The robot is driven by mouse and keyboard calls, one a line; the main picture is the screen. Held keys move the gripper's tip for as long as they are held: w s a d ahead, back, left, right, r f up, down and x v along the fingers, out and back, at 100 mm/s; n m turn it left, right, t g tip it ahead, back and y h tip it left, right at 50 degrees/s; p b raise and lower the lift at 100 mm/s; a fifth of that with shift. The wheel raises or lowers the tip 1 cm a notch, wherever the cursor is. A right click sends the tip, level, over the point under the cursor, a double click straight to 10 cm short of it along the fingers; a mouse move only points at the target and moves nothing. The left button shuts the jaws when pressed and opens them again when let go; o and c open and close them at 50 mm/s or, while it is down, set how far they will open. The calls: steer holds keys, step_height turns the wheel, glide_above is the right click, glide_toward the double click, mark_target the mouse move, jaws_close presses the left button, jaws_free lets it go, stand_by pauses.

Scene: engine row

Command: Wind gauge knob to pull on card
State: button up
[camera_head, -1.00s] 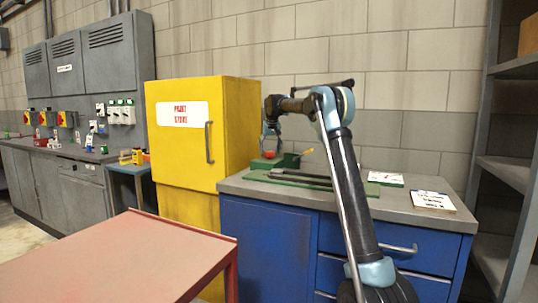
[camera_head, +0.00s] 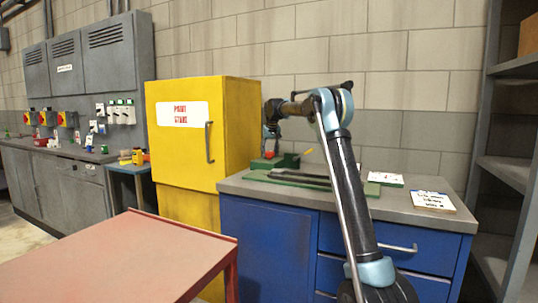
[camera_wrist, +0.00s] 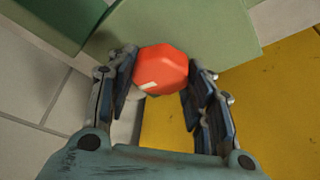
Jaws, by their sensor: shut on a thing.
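The red knob (camera_wrist: 160,72) is faceted with a pale mark on its side. It sits between the finger pads of my gripper (camera_wrist: 160,68), which is shut on it. In the head view only a small red bit of the knob (camera_head: 269,155) shows below my gripper (camera_head: 271,132). The gauge is a green block (camera_head: 287,160) at the back left of the grey worktop; its green face (camera_wrist: 185,32) fills the top of the wrist view. Two cards lie on the worktop, one at the back (camera_head: 386,179) and one at the front right (camera_head: 433,202); their print is too small to read.
A green base with dark rails (camera_head: 300,179) lies before the block. A yellow cabinet (camera_head: 190,140) stands close on the left. A red table (camera_head: 130,260) is in the left foreground, grey shelving (camera_head: 510,150) at the right. The worktop's right part is mostly free.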

steer(key=shift+d+n+y, duration=0.15)
steer(key=shift+n+y, duration=0.15)
steer(key=shift+n, duration=0.5)
steer(key=o, duration=1.1)
steer(key=shift+c, duration=0.2)
steer(key=v, duration=1.1)
steer(key=shift+r, duration=0.45)
steer(key=shift+d, duration=0.15)
